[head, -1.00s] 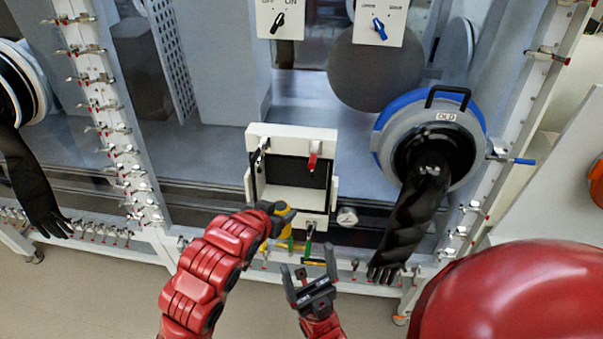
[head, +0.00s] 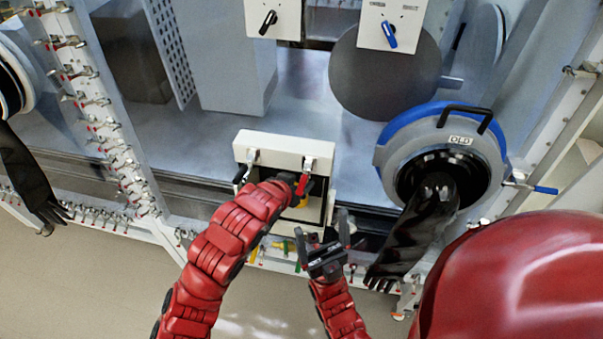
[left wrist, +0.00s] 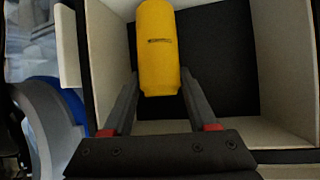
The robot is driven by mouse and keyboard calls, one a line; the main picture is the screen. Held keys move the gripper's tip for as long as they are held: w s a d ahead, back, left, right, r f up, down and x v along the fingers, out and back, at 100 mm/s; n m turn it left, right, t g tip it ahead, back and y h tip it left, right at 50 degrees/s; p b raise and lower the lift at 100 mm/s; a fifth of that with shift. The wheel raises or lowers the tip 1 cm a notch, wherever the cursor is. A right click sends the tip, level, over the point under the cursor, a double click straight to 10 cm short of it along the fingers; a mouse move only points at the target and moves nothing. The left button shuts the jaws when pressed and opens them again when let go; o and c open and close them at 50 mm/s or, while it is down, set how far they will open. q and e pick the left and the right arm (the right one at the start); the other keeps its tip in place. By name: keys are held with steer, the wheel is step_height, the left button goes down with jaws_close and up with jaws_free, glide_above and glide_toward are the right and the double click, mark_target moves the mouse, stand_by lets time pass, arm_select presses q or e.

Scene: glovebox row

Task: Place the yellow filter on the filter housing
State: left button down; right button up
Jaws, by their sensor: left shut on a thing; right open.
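The filter housing (head: 275,146) is a white square frame on the glovebox front, with a dark opening. The yellow filter (left wrist: 158,45) is a rounded cylinder. My left gripper (left wrist: 159,82) is shut on it, with one finger on each side. In the left wrist view the filter is in front of the housing's pale walls (left wrist: 287,70) and dark back. In the head view my left gripper (head: 294,186) covers part of the opening, and only a bit of yellow shows below it. I cannot tell how deep the filter is. My right gripper (head: 322,229) is open and empty, below and right of the housing.
A round glove port (head: 440,115) with a hanging black glove (head: 415,235) is to the right. Coloured handles (head: 302,247) lie below the housing.

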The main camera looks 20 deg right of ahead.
arm_select(q)
steer(key=shift+s, duration=0.1)
steer(key=shift+w+f+b, duration=0.25)
steer(key=shift+f+b, duration=0.1)
steer(key=shift+s+f+b, duration=0.15)
steer(key=shift+f+b, duration=0.15)
steer(key=shift+b, duration=0.15)
steer(key=shift+c, duration=1)
jaws_free()
steer(key=shift+r, duration=0.1)
